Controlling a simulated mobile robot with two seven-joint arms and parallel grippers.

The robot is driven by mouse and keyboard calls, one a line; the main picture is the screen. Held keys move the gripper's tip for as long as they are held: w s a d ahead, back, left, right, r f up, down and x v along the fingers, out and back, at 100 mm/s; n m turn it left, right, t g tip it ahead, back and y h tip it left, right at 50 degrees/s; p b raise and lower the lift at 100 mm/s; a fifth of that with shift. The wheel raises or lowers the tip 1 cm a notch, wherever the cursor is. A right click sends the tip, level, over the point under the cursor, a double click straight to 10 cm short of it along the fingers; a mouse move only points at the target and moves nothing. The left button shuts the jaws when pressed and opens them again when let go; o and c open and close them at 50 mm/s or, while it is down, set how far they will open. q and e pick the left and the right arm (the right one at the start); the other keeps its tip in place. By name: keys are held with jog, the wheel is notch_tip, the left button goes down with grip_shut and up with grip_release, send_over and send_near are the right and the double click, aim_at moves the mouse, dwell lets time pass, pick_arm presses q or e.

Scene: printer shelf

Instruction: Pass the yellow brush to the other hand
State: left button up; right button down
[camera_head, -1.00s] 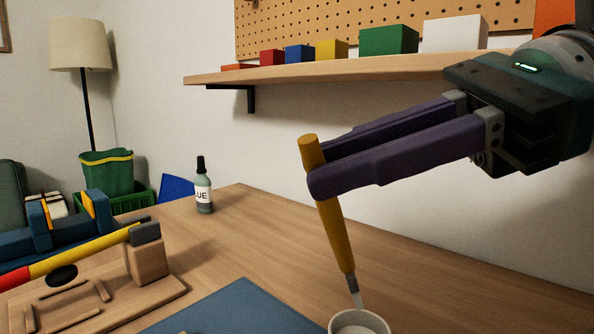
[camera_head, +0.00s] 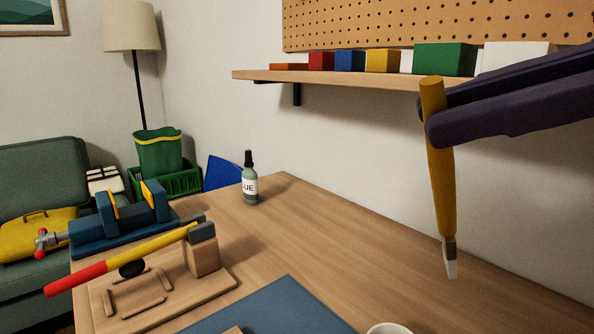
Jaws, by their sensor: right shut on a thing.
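The yellow brush (camera_head: 440,185) hangs nearly upright in the air at the right, with its pale tip pointing down above the wooden table. My right gripper (camera_head: 432,112) has long dark purple fingers coming in from the right edge. It is shut on the brush near the top of the handle. The brush tip is clear of the cup (camera_head: 388,328), which shows only its rim at the bottom edge. My left gripper does not show.
A blue mat (camera_head: 270,312) lies at the front of the table (camera_head: 330,225). A glue bottle (camera_head: 250,182) stands at the back left. A blue vise (camera_head: 120,222) and a wooden stand with a red-yellow tool (camera_head: 130,258) are at the left. A shelf with blocks (camera_head: 350,78) hangs behind.

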jog(key=s+d+r+m+t+h+p, duration=0.1)
jog(key=s+d+r+m+t+p, duration=0.15)
jog(key=r+p, duration=0.5)
jog(key=s+d+r+m+t+h+p, duration=0.1)
jog(key=d+r+p, duration=0.3)
jog(key=r+p, duration=0.4)
notch_tip(320, 180, up, 32)
jog(key=p, duration=3.4)
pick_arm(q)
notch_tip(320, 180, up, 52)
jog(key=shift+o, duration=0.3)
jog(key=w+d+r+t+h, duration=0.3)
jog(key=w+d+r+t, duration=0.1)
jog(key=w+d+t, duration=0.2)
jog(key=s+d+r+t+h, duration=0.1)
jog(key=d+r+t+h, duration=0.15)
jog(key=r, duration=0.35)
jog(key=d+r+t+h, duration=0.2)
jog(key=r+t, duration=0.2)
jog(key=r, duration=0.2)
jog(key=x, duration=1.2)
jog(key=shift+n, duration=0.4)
pick_arm(e)
jog(key=w+a+r+n+g+y, duration=0.1)
jog(key=w+a+n+g, duration=0.1)
jog(key=a, duration=1.9)
jog(key=shift+w+a, duration=0.15)
jog(key=shift+w, duration=0.35)
